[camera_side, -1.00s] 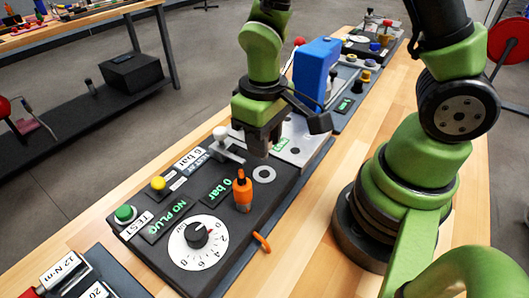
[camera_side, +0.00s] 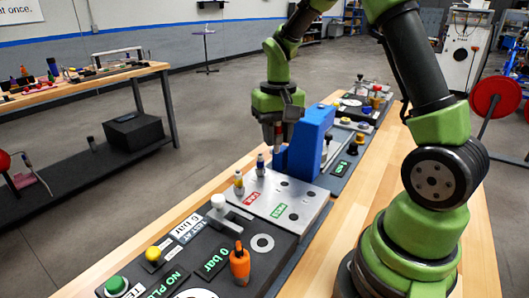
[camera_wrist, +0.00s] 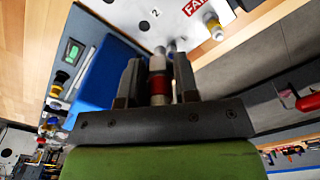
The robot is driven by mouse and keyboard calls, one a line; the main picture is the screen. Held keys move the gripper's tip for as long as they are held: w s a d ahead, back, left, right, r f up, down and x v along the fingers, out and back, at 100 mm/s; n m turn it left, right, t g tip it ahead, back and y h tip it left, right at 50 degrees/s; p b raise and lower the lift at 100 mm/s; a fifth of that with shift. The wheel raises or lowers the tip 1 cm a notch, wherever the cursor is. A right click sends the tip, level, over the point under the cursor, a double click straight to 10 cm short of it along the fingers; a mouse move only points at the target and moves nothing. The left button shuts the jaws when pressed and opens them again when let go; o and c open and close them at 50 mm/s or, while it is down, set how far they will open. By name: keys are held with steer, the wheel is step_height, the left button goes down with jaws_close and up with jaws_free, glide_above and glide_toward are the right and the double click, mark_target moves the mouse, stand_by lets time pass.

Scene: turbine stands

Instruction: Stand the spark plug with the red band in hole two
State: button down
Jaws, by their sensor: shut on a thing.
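My gripper (camera_side: 276,132) is shut on the spark plug with the red band (camera_wrist: 158,84), which is upright between the two fingers in the side view. It holds the plug above the far end of the silver plate (camera_side: 262,212), beside the blue block (camera_side: 307,145). The plate has several dark holes and red FAIL and green PASS labels. A yellow-banded plug (camera_side: 239,183) and another plug (camera_side: 260,165) stand at the plate's left edge.
The black test box with a white lever (camera_side: 222,207), a grey ring (camera_side: 262,243) and an orange-handled part (camera_side: 239,264) is in front of the plate. More fixtures with knobs (camera_side: 354,143) stand behind the blue block. The wooden bench right of the plate is clear.

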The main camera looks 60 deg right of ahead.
steer(key=d+m, duration=0.1)
steer(key=d, duration=0.3)
glide_above(285, 178)
steer(key=s+a, duration=0.1)
steer(key=a, duration=0.1)
step_height(285, 178, down, 4)
steer(key=f, duration=0.1)
steer(key=shift+m, duration=0.3)
steer(key=shift+a+f, duration=0.1)
steer(key=shift+f, duration=2.35)
steer(key=shift+f, duration=1.4)
steer(key=shift+f, duration=0.35)
steer(key=shift+s+f, duration=0.1)
steer(key=shift+f, duration=0.15)
